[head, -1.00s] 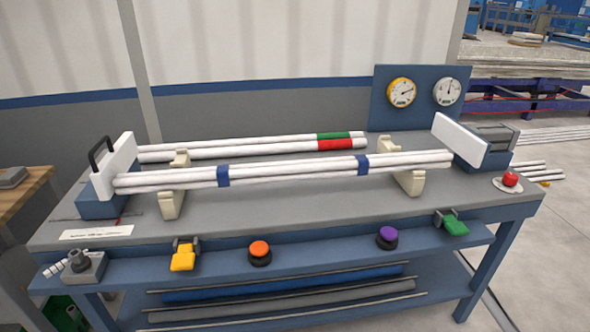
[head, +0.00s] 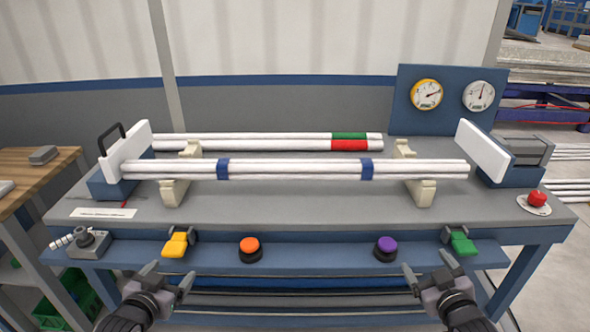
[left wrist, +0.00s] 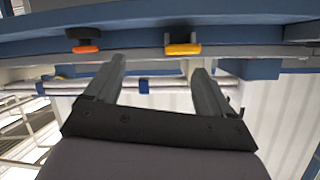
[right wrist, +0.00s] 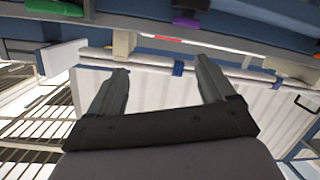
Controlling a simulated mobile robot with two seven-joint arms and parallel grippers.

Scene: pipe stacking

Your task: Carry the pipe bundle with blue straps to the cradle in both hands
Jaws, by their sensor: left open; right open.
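The white pipe bundle (head: 295,169) with two blue straps (head: 367,169) lies level across two cream cradle supports (head: 172,190) and (head: 424,190) on the workbench. In the left wrist view part of the bundle (left wrist: 165,84) shows behind the fingers. In the right wrist view a blue strap (right wrist: 178,68) shows on it. My left gripper (head: 170,275) is open and empty in front of the bench's front shelf. My right gripper (head: 427,272) is open and empty there too, farther right. Both are well short of the bundle.
Behind lie white pipes with green and red bands (head: 349,140). White end plates stand at left (head: 130,148) and right (head: 482,150). The front shelf carries an orange button (head: 250,246), a purple button (head: 386,246), a yellow pedal (head: 176,244) and a green pedal (head: 462,243).

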